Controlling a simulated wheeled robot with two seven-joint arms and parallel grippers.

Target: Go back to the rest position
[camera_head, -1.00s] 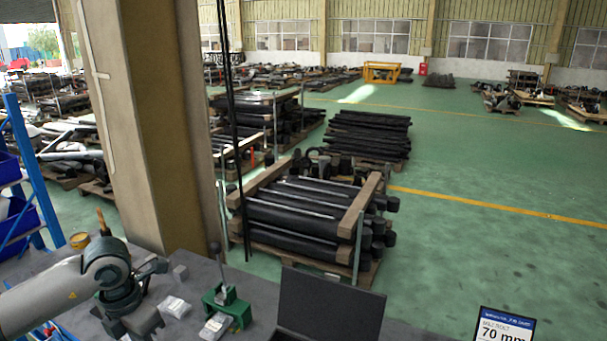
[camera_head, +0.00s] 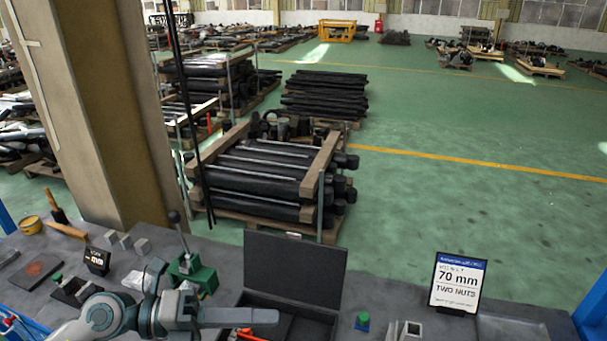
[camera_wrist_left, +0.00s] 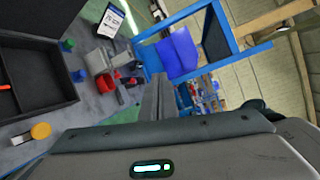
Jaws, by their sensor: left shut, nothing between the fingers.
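My left gripper (camera_head: 262,317) reaches in low from the left in the head view, over the workbench (camera_head: 225,258). Its fingers are shut together, pointing right, with nothing between them. They pass in front of the lower part of the open black case (camera_head: 295,268). In the left wrist view the closed fingers (camera_wrist_left: 157,98) stand upright in the middle, and the case (camera_wrist_left: 30,85) lies to the left. My right gripper is in neither view.
A green lever tool (camera_head: 195,275) stands behind my left arm. A 70 mm sign (camera_head: 458,283) stands at the right of the bench. Small blocks and a hammer (camera_head: 66,230) lie at the left. A blue rack (camera_wrist_left: 190,45) shows in the left wrist view. A pillar (camera_head: 100,110) rises behind.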

